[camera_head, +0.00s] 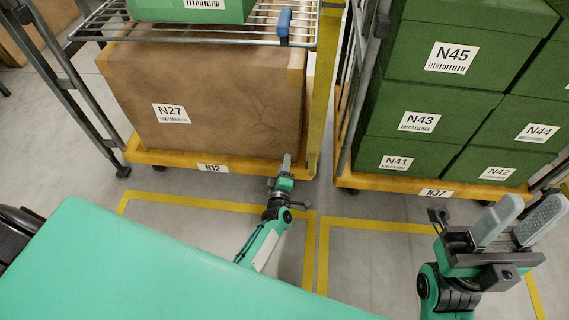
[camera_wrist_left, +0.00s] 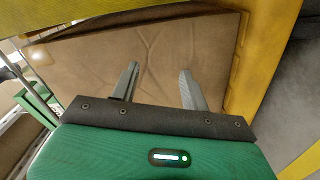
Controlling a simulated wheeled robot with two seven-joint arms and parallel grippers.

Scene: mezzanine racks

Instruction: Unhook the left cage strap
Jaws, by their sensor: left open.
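The left cage, labelled N12, has a yellow base (camera_head: 250,180) and holds a large brown box N27 (camera_head: 215,90). A blue handle-like piece (camera_head: 284,22) sits at the right front edge of its wire shelf; I cannot tell whether it belongs to the strap. No strap is clearly visible. My left gripper (camera_head: 286,162) is low in front of the box's lower right corner, below the blue piece. In the left wrist view its fingers (camera_wrist_left: 159,67) are open and empty, facing the brown surface. My right gripper (camera_head: 533,203) is open and empty, at the lower right.
A yellow post (camera_head: 321,90) stands just right of the box. The right cage, base N37 (camera_head: 385,182), holds several green boxes (camera_head: 405,108). A green box (camera_head: 190,10) sits on the wire shelf (camera_head: 120,30). Yellow lines mark the floor. A teal surface fills the lower left.

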